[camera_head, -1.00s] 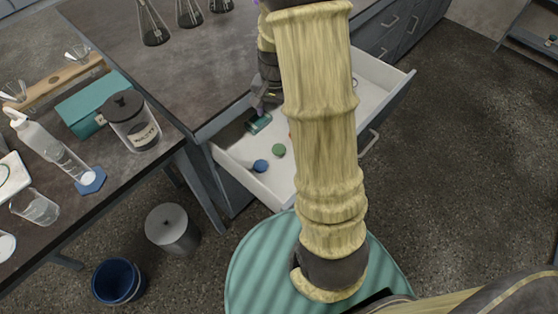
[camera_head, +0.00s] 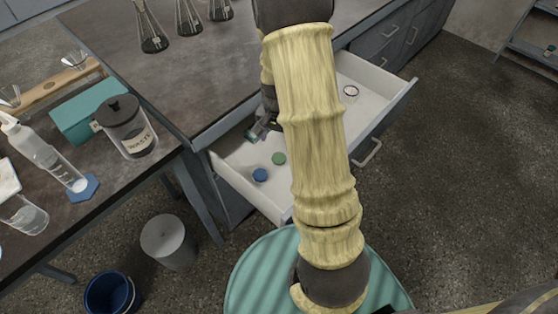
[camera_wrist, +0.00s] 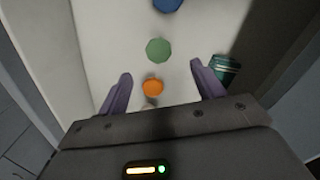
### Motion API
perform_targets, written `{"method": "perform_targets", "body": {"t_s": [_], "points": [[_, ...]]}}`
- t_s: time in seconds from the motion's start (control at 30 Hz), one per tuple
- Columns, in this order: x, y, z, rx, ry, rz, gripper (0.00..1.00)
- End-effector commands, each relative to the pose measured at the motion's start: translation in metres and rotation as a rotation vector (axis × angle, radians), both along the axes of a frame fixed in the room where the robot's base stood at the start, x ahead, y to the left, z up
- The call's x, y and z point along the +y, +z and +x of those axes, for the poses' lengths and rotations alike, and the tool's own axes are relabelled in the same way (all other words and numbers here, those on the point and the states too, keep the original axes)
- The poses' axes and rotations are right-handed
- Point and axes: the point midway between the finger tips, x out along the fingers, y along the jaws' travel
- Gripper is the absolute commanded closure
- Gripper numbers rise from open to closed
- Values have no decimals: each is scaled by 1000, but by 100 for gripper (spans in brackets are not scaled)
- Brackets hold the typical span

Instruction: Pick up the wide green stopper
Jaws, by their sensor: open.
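The wide green stopper (camera_head: 278,158) lies on the floor of the open white drawer, and it also shows in the wrist view (camera_wrist: 158,49). My gripper (camera_wrist: 161,76) is open and empty, with its purple fingers spread. In the wrist view the green stopper is ahead of the fingertips, roughly centred between them and apart from both. A smaller orange stopper (camera_wrist: 153,87) shows between the fingers. In the head view my arm hides most of the gripper and the orange stopper.
A blue stopper (camera_head: 260,175) lies beside the green one. A teal object (camera_wrist: 226,70) lies close to the right finger in the wrist view. The drawer wall (camera_wrist: 47,60) rises on the left. A small round item (camera_head: 351,92) sits in the drawer's far part.

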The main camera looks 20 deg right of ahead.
Motion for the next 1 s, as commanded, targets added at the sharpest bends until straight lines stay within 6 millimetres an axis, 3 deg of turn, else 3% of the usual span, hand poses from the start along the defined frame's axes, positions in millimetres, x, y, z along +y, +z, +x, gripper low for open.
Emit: {"method": "perform_targets", "body": {"t_s": [0.1,0.23,0.7,1.0], "points": [[0,-25,-1,4,0,1,33],[0,-44,-1,4,0,1,33],[0,-53,0,1,1,0,33],[-5,-94,-1,3,1,0,33]]}}
